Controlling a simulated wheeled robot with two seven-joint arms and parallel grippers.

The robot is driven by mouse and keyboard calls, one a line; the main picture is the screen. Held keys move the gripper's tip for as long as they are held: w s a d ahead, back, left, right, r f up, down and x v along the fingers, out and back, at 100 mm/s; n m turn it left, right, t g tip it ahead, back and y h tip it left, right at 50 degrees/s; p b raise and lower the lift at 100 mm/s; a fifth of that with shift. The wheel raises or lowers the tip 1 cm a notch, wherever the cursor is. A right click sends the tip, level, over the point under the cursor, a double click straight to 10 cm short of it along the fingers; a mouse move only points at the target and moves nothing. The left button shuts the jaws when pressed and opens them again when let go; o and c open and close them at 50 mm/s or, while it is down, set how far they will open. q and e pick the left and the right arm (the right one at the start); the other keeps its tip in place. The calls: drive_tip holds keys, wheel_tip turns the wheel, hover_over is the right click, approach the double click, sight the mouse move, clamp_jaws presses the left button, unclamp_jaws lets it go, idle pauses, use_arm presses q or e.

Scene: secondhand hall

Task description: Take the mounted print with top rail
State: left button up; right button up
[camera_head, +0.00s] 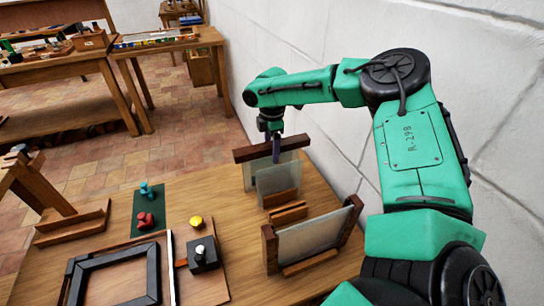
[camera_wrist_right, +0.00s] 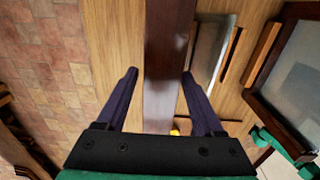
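The mounted print with top rail stands upright on the wooden table, its dark brown rail (camera_head: 243,154) across the top and a pale panel (camera_head: 249,178) below, partly hidden by another glassy panel in front. In the right wrist view the rail (camera_wrist_right: 166,50) runs up the middle. My right gripper (camera_head: 276,150) is at the rail from above. In the right wrist view its two dark fingers (camera_wrist_right: 160,76) are apart, one on each side of the rail, with a visible gap at the left finger. My left gripper is not in view.
A second framed panel (camera_head: 310,233) with dark wooden posts stands nearer on the table. A black frame (camera_head: 115,278), a green mat (camera_head: 149,208) with small red and teal items, and a yellow knob (camera_head: 196,221) lie left. A white wall (camera_head: 310,40) borders the right.

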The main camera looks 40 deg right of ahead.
drive_tip(key=shift+r, duration=0.1)
clamp_jaws()
